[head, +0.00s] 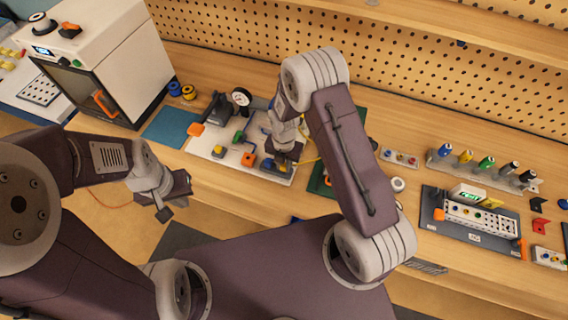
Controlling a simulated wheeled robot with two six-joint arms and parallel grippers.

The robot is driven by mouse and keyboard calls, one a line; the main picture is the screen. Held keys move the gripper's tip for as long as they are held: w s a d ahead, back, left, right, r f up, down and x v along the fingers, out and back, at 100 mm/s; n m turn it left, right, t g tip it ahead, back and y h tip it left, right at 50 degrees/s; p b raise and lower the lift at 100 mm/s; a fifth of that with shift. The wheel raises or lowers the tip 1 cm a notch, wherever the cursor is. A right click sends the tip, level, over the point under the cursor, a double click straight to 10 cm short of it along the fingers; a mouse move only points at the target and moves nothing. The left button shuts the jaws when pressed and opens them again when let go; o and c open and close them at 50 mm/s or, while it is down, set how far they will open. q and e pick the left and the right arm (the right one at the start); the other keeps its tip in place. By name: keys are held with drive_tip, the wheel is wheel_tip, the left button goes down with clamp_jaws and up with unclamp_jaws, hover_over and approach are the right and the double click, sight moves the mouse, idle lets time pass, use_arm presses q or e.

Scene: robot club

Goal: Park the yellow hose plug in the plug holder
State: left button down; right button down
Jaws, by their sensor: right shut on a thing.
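My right gripper (284,160) is over the right front part of a white board (206,166). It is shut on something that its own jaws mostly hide. A thin yellow line like a hose (309,159) shows just right of the jaws, so the held thing appears to be the yellow hose plug. A small blue and yellow part (267,164) is on the board right beside the jaws. I cannot tell which part is the plug holder, or whether the plug touches it. My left gripper (178,200) is open and empty, in front of the workbench edge.
The board also carries orange, green and blue fittings and a round gauge (242,97). A white machine (100,55) stands at the back left. A rack of coloured-top tools (480,168) and a dark tray (465,240) are at right. A pegboard (400,70) closes the back.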

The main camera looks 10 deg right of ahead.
drive_tip(key=shift+f, duration=0.4)
idle(0.5)
drive_tip(key=c, duration=1.4)
unclamp_jaws()
drive_tip(key=shift+c, duration=0.2)
drive_tip(key=shift+r, duration=0.1)
drive_tip(key=shift+r+p, duration=2.1)
drive_tip(key=shift+r, duration=0.65)
drive_tip(key=o, duration=0.6)
drive_tip(key=shift+f, duration=0.1)
